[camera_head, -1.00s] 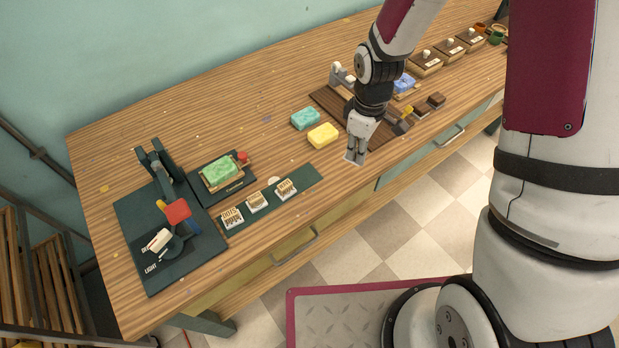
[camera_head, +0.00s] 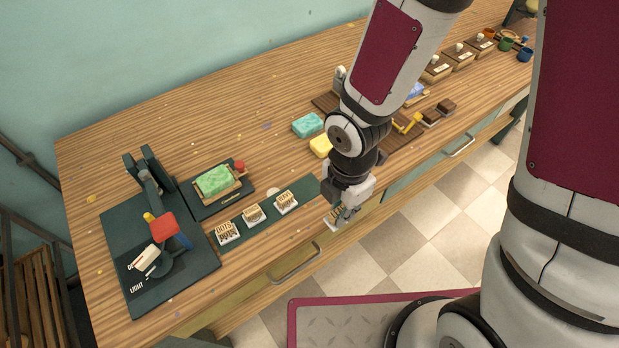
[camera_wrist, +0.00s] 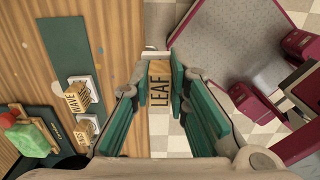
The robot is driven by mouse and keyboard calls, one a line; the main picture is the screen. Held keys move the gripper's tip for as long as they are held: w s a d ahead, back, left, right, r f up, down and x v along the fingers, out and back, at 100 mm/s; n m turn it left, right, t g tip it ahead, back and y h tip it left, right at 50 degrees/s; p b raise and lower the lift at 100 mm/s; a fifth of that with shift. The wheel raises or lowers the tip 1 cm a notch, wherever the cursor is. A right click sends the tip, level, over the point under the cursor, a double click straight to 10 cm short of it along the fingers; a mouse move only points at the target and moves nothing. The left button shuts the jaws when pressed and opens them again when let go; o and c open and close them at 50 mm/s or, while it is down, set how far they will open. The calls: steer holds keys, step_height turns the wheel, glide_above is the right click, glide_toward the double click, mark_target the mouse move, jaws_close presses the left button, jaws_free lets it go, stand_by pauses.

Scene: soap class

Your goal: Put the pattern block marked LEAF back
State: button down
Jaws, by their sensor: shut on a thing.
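The block marked LEAF (camera_wrist: 158,88) is light wood with dark letters and a pale base. My gripper (camera_wrist: 158,84) is shut on it, with the green finger pads on both sides. In the head view my gripper (camera_head: 338,217) hangs at the table's front edge, to the right of the dark green strip (camera_head: 308,186). In the wrist view the block shows over the floor, just beyond that edge. Three other blocks stand on the strip: DOTS (camera_head: 227,233), a middle block (camera_head: 254,214) and WAVE (camera_head: 286,202). The strip's right end is bare.
A dark press (camera_head: 160,240) with a red part stands left. A green soap (camera_head: 214,180) lies on a dark board. Teal (camera_head: 307,125) and yellow (camera_head: 320,145) soaps lie behind my gripper. The drawer handle (camera_head: 296,263) sticks out from the front below.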

steer(key=w+b, duration=0.2)
glide_above(310, 189)
steer(key=shift+s+f+p, duration=0.1)
steer(key=shift+f+p, duration=0.35)
steer(key=shift+f, duration=1.85)
steer(key=shift+f, duration=0.2)
steer(key=c, duration=1.5)
jaws_free()
steer(key=shift+c, duration=0.2)
steer(key=shift+r, duration=0.1)
step_height(310, 189, up, 12)
steer(key=shift+r+p, duration=0.2)
steer(key=shift+p, duration=0.1)
